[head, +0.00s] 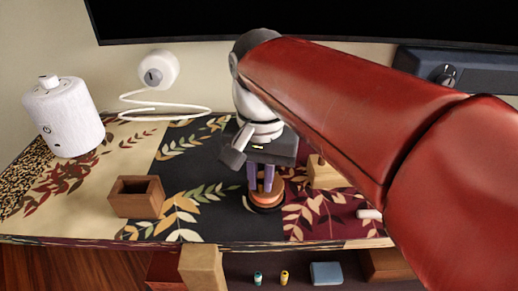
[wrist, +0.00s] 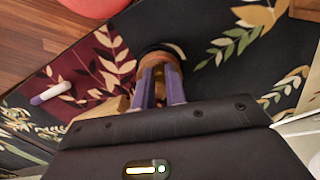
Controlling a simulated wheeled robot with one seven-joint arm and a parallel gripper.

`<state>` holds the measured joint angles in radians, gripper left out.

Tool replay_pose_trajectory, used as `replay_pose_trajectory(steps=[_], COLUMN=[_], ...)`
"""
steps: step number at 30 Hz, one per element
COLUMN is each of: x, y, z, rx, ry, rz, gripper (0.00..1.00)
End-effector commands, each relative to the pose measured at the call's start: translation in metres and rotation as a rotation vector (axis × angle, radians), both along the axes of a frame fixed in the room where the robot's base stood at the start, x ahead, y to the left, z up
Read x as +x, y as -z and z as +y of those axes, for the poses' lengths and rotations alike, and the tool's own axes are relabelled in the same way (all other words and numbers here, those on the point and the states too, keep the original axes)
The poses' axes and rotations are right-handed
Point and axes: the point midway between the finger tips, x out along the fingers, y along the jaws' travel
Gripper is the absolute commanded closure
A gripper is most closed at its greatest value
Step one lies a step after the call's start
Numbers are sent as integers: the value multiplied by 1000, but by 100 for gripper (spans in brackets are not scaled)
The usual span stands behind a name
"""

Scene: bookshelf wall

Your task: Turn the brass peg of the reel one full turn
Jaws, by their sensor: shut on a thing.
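The reel (head: 266,202), a round orange-brown piece with a dark base, stands on the dark middle part of the patterned cloth. My gripper (head: 261,188) reaches down over it with two purple fingers. In the wrist view the reel (wrist: 158,53) shows just beyond my fingertips (wrist: 160,72). The fingers are close together at the reel's top and shut on a small part of it, which fits the brass peg. The peg itself is hidden between the fingers, so its angle cannot be told.
An open wooden box (head: 137,197) stands left of the reel. A white cylinder (head: 64,117) and a white round device with a cable (head: 158,70) are farther back. A light wooden block (head: 325,173) and a white-purple stick (wrist: 50,93) lie on the other side. A shelf below holds small things.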

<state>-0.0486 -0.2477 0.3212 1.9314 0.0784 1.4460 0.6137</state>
Motion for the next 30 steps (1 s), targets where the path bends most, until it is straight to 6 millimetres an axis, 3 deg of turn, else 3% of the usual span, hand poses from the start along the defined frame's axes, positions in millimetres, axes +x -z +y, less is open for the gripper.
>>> replay_pose_trajectory(steps=[14, 15, 19, 30], x=[0, 0, 0, 1], y=[0, 0, 0, -8], z=[0, 0, 0, 0], rx=[0, 0, 0, 1], ry=[12, 12, 12, 11], rz=[0, 0, 0, -1], gripper=[100, 82, 65, 65])
